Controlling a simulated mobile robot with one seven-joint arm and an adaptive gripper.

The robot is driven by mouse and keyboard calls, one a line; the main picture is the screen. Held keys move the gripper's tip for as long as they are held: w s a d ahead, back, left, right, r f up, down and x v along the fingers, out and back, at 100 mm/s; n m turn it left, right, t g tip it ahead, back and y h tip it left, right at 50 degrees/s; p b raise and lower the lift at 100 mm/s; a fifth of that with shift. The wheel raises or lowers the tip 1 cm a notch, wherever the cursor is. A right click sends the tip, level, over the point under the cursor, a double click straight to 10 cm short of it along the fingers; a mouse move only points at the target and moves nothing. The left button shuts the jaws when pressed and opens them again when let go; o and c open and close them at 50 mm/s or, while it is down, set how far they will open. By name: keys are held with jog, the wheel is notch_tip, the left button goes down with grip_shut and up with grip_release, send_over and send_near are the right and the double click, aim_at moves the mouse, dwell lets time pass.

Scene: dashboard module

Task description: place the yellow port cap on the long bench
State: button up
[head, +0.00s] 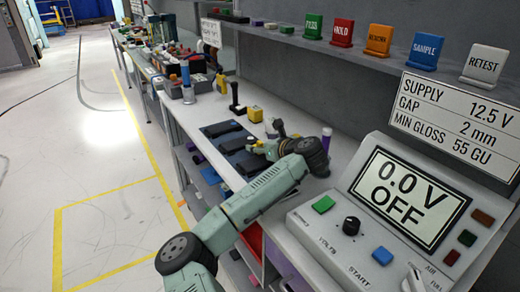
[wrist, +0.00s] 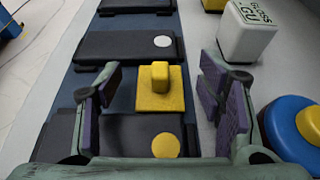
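The yellow port cap (wrist: 160,101), a square plate with a raised knob, shows in the middle of the wrist view. It lies between and beyond my gripper's open fingers (wrist: 164,95), with clear gaps on both sides. I cannot tell exactly what it rests on or how high it is. In the head view my gripper (head: 268,142) is low over the bench, with a small yellow patch (head: 257,148) beside it, probably the cap. The long bench (head: 200,117) has a pale top running away to the back left.
Black modules (wrist: 125,46) lie in a row on a blue mat (wrist: 70,76); one has a yellow disc (wrist: 165,145). A white block (wrist: 247,32) and a blue round base with yellow top (wrist: 292,122) stand to the right. A yellow block (head: 255,114) and meter console (head: 375,225) flank the arm.

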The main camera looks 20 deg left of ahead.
jog(key=c, duration=1.2)
jog(key=shift+r, duration=0.15)
jog(key=shift+c, duration=0.2)
